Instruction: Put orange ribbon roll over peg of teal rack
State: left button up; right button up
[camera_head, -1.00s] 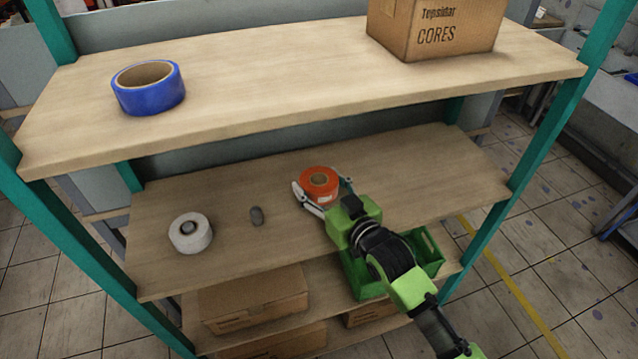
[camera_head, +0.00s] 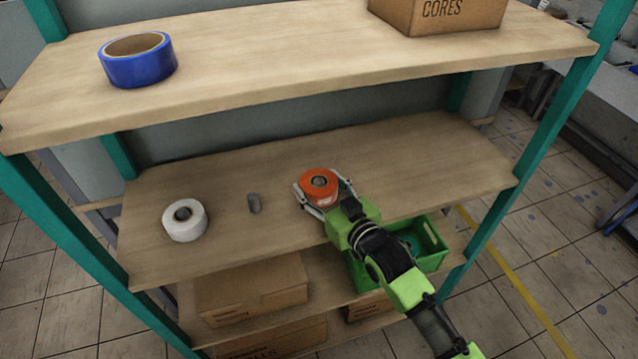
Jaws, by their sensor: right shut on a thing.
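The orange ribbon roll (camera_head: 318,184) lies flat between the fingers of my right gripper (camera_head: 320,190), over the middle shelf of the teal rack (camera_head: 505,215). The gripper is shut on its sides. A grey form like a peg top shows inside the roll's hole. The roll's underside is hidden, so I cannot tell whether it touches the shelf. A bare grey peg (camera_head: 254,203) stands on the same shelf to the left. A white roll (camera_head: 185,221) sits farther left, with a grey peg showing in its hole. My left gripper is not in view.
The upper shelf holds a blue tape roll (camera_head: 137,60) and a cardboard box marked CORES (camera_head: 440,14). The lower shelves hold cardboard boxes (camera_head: 250,290) and a green crate (camera_head: 428,243). The middle shelf is clear to the right of the orange roll.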

jog(key=o, duration=1.3)
jog(key=shift+s, duration=0.1)
jog(key=v, duration=1.2)
jog(key=shift+d+f, duration=0.1)
jog(key=shift+d, duration=0.05)
